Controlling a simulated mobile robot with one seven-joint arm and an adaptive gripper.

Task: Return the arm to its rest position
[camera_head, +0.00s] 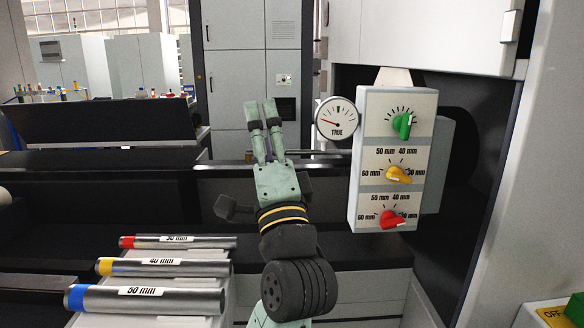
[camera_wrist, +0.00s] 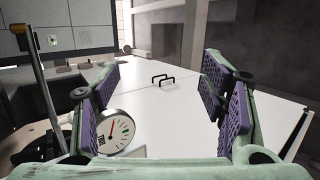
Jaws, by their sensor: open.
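My gripper (camera_head: 264,128) is raised in the middle of the head view, pointing up and away, with nothing between its fingers. In the wrist view my gripper (camera_wrist: 160,108) shows its two fingers wide apart with purple pads. It is left of the control box (camera_head: 352,160), apart from it in the head view. The round gauge (camera_head: 336,119) marked TRUE stands right of the fingers; it also shows in the wrist view (camera_wrist: 115,130), partly behind the left finger.
The box carries green (camera_head: 403,125), yellow (camera_head: 398,175) and red (camera_head: 392,219) knobs. Three labelled bars, 30 mm (camera_head: 205,243), 40 mm (camera_head: 190,267) and 50 mm (camera_head: 180,299), lie at lower left. A white panel with black handles (camera_wrist: 162,80) shows in the wrist view.

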